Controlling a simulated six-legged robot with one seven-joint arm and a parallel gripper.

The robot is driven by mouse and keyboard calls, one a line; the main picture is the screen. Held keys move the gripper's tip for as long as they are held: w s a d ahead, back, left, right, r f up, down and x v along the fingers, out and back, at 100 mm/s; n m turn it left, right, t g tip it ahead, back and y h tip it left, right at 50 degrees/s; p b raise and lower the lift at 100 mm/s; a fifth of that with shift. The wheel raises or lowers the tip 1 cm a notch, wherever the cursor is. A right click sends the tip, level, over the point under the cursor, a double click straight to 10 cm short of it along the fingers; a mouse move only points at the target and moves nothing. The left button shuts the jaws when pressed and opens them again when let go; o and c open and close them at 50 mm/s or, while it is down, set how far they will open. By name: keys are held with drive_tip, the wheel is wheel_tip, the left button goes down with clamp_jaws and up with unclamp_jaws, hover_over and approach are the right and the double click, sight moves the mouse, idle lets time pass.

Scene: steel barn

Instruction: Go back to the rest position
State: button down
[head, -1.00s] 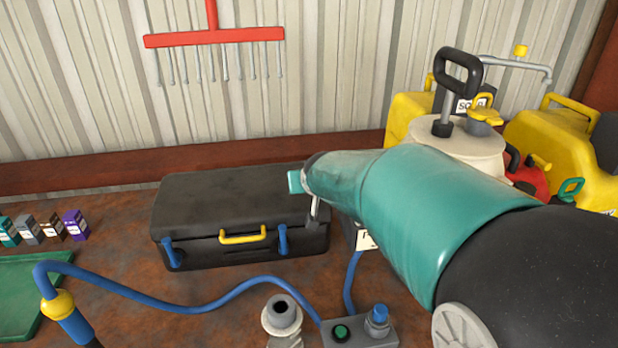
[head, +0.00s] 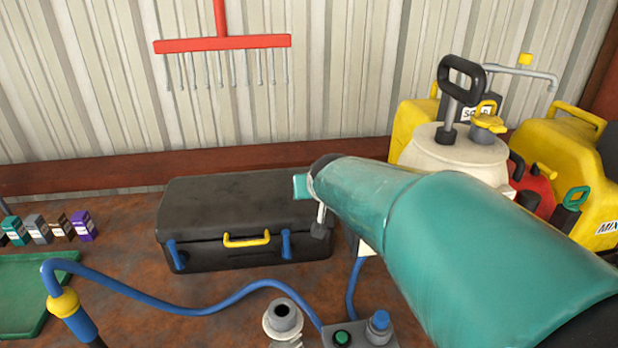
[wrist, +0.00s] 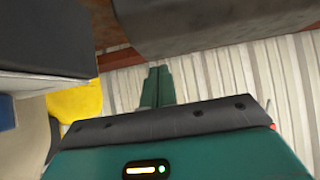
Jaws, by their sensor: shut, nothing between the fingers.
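My gripper (wrist: 158,86) shows in the wrist view as two green fingers pressed together, with nothing between them. In the head view my green arm comes in from the lower right and hides most of the gripper; only a small green part shows by the right end of the black case (head: 225,205). The case is closed, with a yellow handle and blue latches. I cannot tell whether the gripper touches it.
Yellow jugs (head: 565,160) and a cream container (head: 450,152) stand at the back right. A control box (head: 358,335) with a blue hose (head: 190,305) sits in front. Small cartons (head: 83,226) and a green tray (head: 30,285) are at left. A red rake (head: 222,43) hangs on the wall.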

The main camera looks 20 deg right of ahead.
drive_tip(key=s+a+f+n+g+y, duration=0.1)
drive_tip(key=s+a+g, duration=0.1)
drive_tip(key=s, duration=1)
drive_tip(key=s+a+f+n+g+y, duration=0.1)
drive_tip(key=s+a, duration=0.4)
drive_tip(key=s, duration=0.7)
drive_tip(key=shift+s+a+f+g, duration=0.25)
drive_tip(key=shift+f+g, duration=0.15)
drive_tip(key=shift+g, duration=0.3)
drive_tip(key=shift+d, duration=0.1)
